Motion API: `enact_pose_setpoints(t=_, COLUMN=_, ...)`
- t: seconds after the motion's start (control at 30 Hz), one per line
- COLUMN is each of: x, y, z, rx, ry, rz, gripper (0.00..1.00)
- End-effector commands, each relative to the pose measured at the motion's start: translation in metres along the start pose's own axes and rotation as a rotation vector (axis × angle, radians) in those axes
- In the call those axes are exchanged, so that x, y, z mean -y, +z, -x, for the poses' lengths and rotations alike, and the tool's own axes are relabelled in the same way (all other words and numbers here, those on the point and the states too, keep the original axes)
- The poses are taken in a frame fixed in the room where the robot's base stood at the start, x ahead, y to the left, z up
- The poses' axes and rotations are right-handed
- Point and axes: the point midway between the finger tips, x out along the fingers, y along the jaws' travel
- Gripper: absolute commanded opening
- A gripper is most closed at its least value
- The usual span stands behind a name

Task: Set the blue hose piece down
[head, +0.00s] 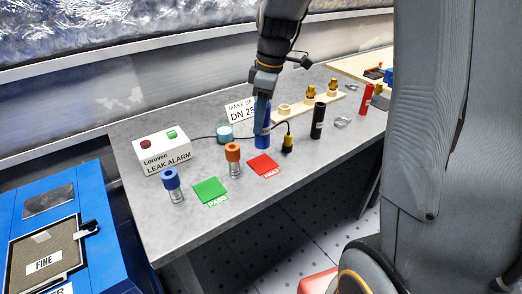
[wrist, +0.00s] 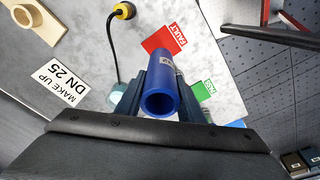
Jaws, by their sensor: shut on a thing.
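The blue hose piece (head: 262,136) is an upright blue tube over the grey table, just behind the red FAULT card. My gripper (head: 262,112) comes down from above and is shut on it. In the wrist view the hose piece (wrist: 163,88) is seen from its open end, between the two dark fingers of my gripper (wrist: 160,95). The head view does not show clearly whether its lower end touches the table.
A red FAULT card (head: 263,165) and green PASS card (head: 210,190) lie in front. An orange-topped fitting (head: 233,158), a blue-topped fitting (head: 171,184), a yellow-black probe (head: 287,144) and a black hose piece (head: 318,121) stand nearby. The leak alarm box (head: 163,152) is at left.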

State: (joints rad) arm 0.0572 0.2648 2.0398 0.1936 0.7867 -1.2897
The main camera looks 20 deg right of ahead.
Motion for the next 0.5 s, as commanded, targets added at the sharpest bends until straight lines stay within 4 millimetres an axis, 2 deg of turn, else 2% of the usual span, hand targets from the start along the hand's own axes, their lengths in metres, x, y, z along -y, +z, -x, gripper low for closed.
enact_pose_setpoints(t=0.13, x=0.001, y=0.004, z=-0.024, rx=0.001, ry=-0.003, rz=-0.001, gripper=0.09)
enact_pose_setpoints(t=0.37, x=0.0, y=0.006, z=-0.041, rx=0.001, ry=-0.001, rz=0.0, gripper=0.09)
enact_pose_setpoints(t=0.5, x=0.001, y=0.009, z=-0.059, rx=0.001, ry=-0.003, rz=-0.001, gripper=0.09)
